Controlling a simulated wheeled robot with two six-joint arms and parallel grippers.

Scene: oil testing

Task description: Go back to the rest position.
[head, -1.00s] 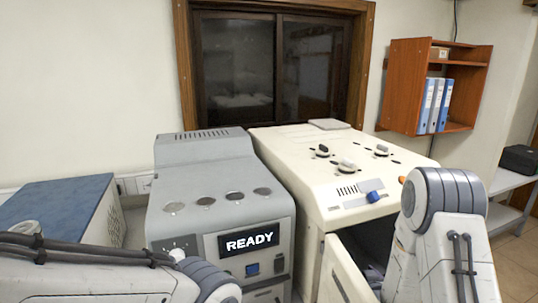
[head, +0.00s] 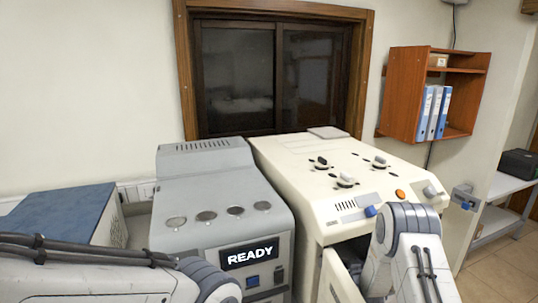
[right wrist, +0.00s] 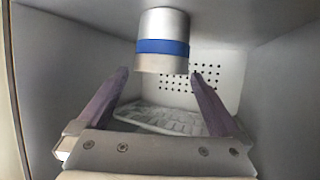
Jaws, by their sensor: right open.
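My right arm comes in at the lower right of the head view and reaches down at the front opening of the cream machine (head: 310,185); its gripper is hidden there. In the right wrist view my right gripper (right wrist: 158,76) is open inside a grey-walled chamber. Its two purple fingers stand apart with nothing held between them. A silver cylinder with a blue band (right wrist: 162,46) shows beyond the fingertips; I cannot tell whether it hangs or stands. My left arm crosses the lower left of the head view, with its gripper out of frame.
The chamber has a perforated back wall (right wrist: 225,78) and a pale ribbed tray (right wrist: 160,120); its side walls are close. A grey machine (head: 210,180) reading READY stands left of the cream one. A blue-topped box (head: 60,215) is further left. A wooden shelf (head: 395,92) hangs right.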

